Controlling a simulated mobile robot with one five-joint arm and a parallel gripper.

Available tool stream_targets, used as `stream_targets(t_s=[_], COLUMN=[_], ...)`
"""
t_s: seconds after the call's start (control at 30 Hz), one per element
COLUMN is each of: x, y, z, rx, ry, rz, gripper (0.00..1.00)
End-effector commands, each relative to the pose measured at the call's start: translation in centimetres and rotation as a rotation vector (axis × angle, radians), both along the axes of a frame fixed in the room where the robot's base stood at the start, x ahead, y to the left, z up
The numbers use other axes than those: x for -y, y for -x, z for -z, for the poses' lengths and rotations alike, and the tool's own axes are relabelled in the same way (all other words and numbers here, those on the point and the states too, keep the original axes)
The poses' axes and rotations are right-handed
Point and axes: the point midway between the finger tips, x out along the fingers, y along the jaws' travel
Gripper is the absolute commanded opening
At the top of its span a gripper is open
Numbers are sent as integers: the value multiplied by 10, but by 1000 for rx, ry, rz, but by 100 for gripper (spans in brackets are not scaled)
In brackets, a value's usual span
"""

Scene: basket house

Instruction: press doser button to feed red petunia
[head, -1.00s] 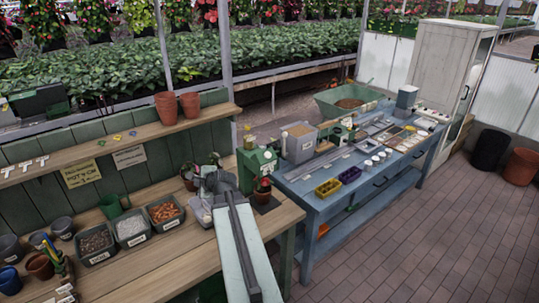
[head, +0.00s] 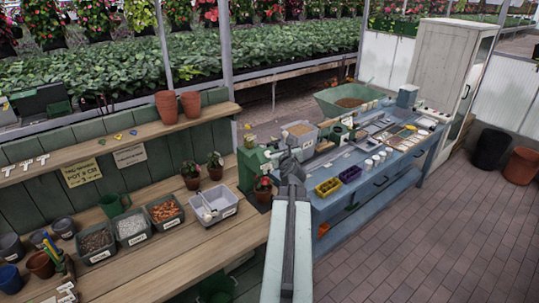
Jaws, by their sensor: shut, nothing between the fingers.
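The green doser (head: 248,170) stands at the right end of the wooden bench. A potted plant with a red bloom (head: 263,188), which looks like the red petunia, sits on a dark pad at its foot. My gripper (head: 291,150) is shut and empty, to the right of the doser's top and overlapping its right side in the picture. I cannot tell whether it touches the doser. No button can be made out; part of the doser's right side is hidden behind my gripper.
Two more potted plants (head: 190,176) (head: 215,166) stand left of the doser, behind a grey tool caddy (head: 214,205). Labelled bins (head: 131,228) line the bench. The blue table (head: 345,205) with yellow and purple trays lies right.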

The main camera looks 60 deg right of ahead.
Motion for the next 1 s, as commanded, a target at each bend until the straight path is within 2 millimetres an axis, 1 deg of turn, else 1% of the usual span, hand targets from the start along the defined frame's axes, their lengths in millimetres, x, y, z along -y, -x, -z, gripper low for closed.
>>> stream_targets(t_s=[0.17, 0.4, 0.6, 0.8, 1.0], x=[3, 12, 17, 20, 20], y=[-8, -32, -49, -58, -59], z=[11, 38, 56, 63, 62], rx=[-3, -4, -3, -4, -3], ry=[1, 1, 1, 1, 1], rz=[-1, -2, -2, -1, -1], gripper=[0, 0, 0, 0, 0])
